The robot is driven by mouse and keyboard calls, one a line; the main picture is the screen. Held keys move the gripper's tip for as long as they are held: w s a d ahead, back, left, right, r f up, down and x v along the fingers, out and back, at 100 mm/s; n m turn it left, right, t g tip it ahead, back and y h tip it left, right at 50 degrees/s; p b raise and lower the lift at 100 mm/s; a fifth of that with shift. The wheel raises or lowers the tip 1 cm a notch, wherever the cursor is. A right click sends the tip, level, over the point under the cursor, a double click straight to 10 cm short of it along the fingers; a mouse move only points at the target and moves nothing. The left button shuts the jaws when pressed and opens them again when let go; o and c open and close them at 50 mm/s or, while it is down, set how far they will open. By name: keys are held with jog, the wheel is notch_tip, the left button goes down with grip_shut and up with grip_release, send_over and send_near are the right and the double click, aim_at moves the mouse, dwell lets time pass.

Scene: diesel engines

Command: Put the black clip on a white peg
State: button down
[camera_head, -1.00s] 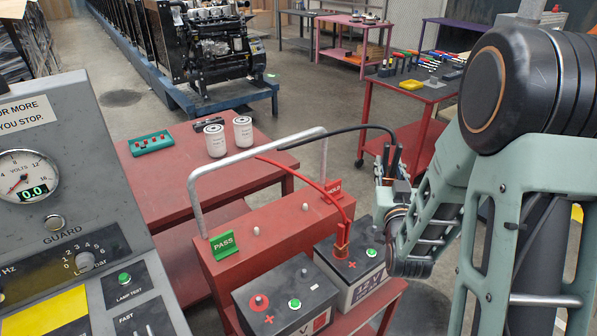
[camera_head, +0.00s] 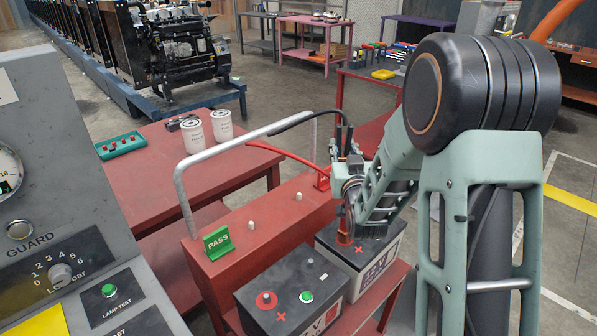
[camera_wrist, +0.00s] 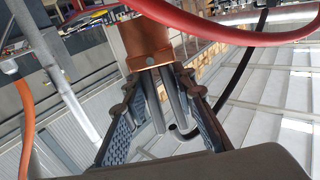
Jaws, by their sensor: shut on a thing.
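My gripper (camera_head: 346,160) is shut on the black clip (camera_head: 345,136), whose dark handles stick up with the black cable arching left. In the wrist view, the clip's copper part (camera_wrist: 146,42) and grey handles lie between my fingers (camera_wrist: 160,110). Two short white pegs, one left (camera_head: 251,226) and one right (camera_head: 299,196), stand bare on top of the red stand. My gripper is right of both, above the stand's right end. The red clip (camera_head: 344,238) on the right battery is mostly hidden by my arm. The red cable (camera_wrist: 230,35) crosses close by in the wrist view.
A metal hoop (camera_head: 180,190) rises over the stand. A green PASS sign (camera_head: 217,242) and a partly hidden red sign (camera_head: 322,180) mark its ends. Two batteries (camera_head: 290,290) (camera_head: 365,240) sit in front. White filters (camera_head: 195,134) stand on the red table behind.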

jog(key=w+a+f+n+y+b, duration=0.1)
jog(key=w+a+f+y+b, duration=0.1)
jog(key=w+a+f+b, duration=0.8)
jog(key=w+a+b, duration=0.1)
jog(key=b, duration=0.6)
jog(key=shift+a+f+n+y, duration=0.25)
jog(key=shift+a+n+y, duration=0.1)
jog(key=shift+n+y, duration=0.05)
jog(key=b, duration=0.2)
send_over(299, 196)
jog(key=shift+w+f, duration=0.2)
jog(key=shift+f, duration=1.3)
jog(key=shift+w+f, duration=0.2)
jog(key=shift+f, duration=1.3)
jog(key=shift+f+b, duration=1.45)
jog(key=shift+b, duration=0.55)
jog(key=c, duration=1.6)
grip_release()
jog(key=shift+o, duration=0.4)
jog(key=shift+f, duration=0.1)
